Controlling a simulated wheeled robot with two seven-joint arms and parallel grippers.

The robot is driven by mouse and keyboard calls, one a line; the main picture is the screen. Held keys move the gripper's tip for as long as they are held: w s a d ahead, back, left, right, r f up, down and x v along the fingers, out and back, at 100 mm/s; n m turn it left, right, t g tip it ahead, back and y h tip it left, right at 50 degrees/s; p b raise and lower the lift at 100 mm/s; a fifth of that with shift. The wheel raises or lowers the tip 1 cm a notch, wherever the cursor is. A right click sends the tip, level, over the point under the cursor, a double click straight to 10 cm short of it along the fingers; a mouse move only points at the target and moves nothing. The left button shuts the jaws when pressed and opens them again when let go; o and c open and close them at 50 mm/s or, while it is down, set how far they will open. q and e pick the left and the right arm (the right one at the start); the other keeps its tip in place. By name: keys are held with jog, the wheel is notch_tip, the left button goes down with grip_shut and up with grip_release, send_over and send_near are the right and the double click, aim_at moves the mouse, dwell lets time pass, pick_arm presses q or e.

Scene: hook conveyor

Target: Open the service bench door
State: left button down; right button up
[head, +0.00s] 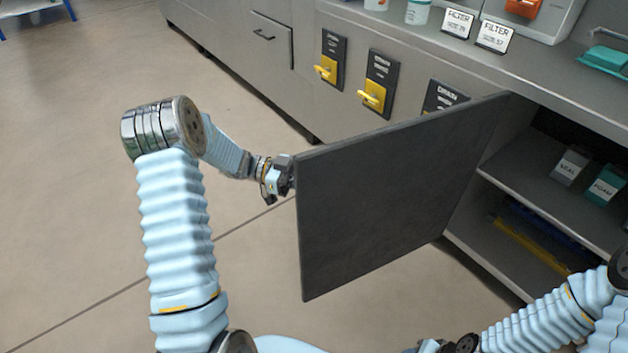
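The service bench door (385,200) is a dark grey panel. It stands swung wide out from the bench, with its hinge side at the right near the shelf opening. My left gripper (287,176) is at the door's free left edge, touching or very close to it. Its fingertips are partly hidden by the door edge, so I cannot tell whether they grip it. My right arm comes in at the lower right, below the open compartment, and its fingers are out of view past the bottom edge.
The open compartment's shelf (540,185) holds small boxes (605,186), with a yellow item (530,245) below. Yellow-handled panels (373,92) line the bench front. Filter signs (495,36) and a teal case (604,60) stand on the bench top.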

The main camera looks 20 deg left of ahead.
pick_arm(q)
jog(key=shift+w+d+r, duration=0.1)
jog(key=shift+w+d, duration=0.1)
jog(key=shift+d, duration=0.05)
jog(key=c, duration=1.1)
grip_release()
jog(key=shift+w+d, duration=0.1)
jog(key=shift+a, duration=0.2)
jog(key=a, duration=0.4)
jog(key=s+a+b, duration=0.1)
jog(key=a, duration=0.4)
jog(key=s+a, duration=0.1)
jog(key=a, duration=0.3)
jog(key=shift+s+a, duration=0.1)
jog(key=shift+a, duration=0.2)
